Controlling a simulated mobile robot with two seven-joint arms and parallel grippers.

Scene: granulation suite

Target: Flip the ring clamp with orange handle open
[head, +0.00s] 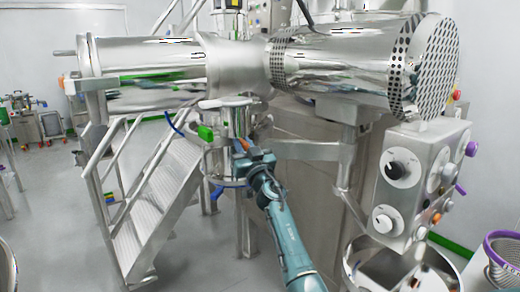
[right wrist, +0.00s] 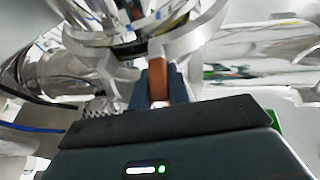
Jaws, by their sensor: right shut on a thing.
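The ring clamp (right wrist: 200,38) is a shiny metal band around a metal pipe or vessel in the right wrist view. Its orange handle (right wrist: 160,78) stands between the dark fingers of my right gripper (right wrist: 159,92), which is shut on it. In the head view my right gripper (head: 244,158) is at the metal column under the large horizontal cylinder, with a bit of orange (head: 240,145) showing at its tips. The gripper hides much of the clamp there, and I cannot tell how far the clamp is open. My left gripper is not in view.
A green handle (head: 205,132) and a blue handle (head: 216,193) sit close to the column. Metal steps (head: 160,205) stand to the left. A control box with knobs (head: 415,185) stands to the right, near a perforated cylinder end (head: 432,65). Open floor lies at the left.

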